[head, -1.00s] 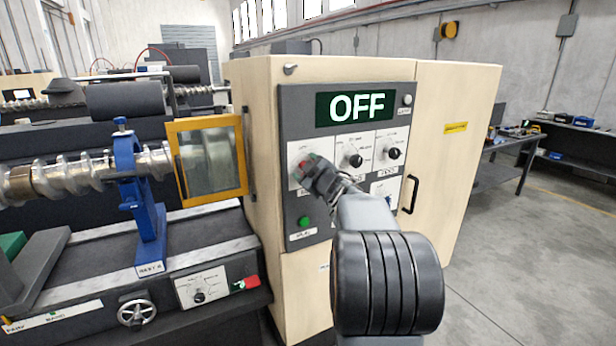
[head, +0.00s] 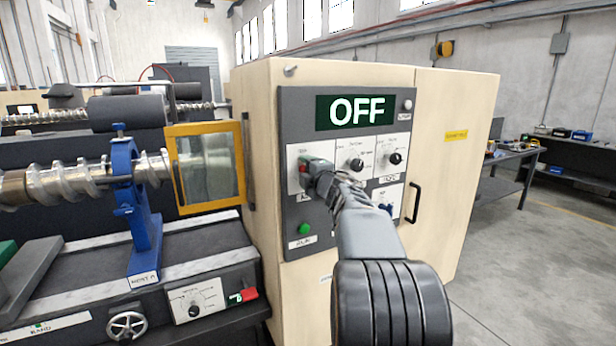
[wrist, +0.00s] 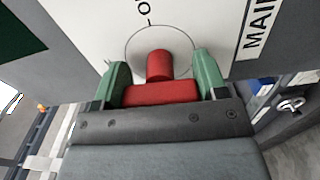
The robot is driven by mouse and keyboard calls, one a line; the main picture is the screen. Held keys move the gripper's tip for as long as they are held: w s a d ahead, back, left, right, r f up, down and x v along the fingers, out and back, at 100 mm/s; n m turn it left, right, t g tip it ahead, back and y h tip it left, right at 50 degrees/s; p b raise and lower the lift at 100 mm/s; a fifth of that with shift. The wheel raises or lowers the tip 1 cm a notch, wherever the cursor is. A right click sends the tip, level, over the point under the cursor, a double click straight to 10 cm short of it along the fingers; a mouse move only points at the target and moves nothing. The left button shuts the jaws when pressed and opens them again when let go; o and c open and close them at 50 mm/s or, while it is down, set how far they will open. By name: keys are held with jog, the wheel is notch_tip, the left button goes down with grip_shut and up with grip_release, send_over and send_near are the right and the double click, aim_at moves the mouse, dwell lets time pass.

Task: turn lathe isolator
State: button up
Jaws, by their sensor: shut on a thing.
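The lathe isolator is a red handle (wrist: 160,88) on a round white dial plate, seen close up in the wrist view. My gripper (wrist: 162,92) has its two green fingers on either side of the handle and is shut on it. A mark and part of a label starting "MAI" show on the plate beside it. In the head view my gripper (head: 308,168) is at the upper left of the dark control panel (head: 290,120) and covers most of the handle. The display (head: 350,112) above reads OFF.
Two black knobs (head: 357,164) sit right of my gripper. A green button (head: 304,228) is below it. The cabinet door handle (head: 414,203) sticks out at right. The yellow-framed guard (head: 205,165) stands left of the cabinet. The floor at right is clear.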

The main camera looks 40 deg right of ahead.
jog(key=shift+n, duration=0.3)
dwell(0.4)
jog(key=o, duration=0.9)
jog(key=shift+o, duration=0.2)
jog(key=shift+s, duration=0.1)
jog(key=s+a+b, duration=0.1)
jog(key=s, duration=1.2)
jog(key=shift+s+a+b, duration=0.3)
jog(key=shift+a, duration=0.1)
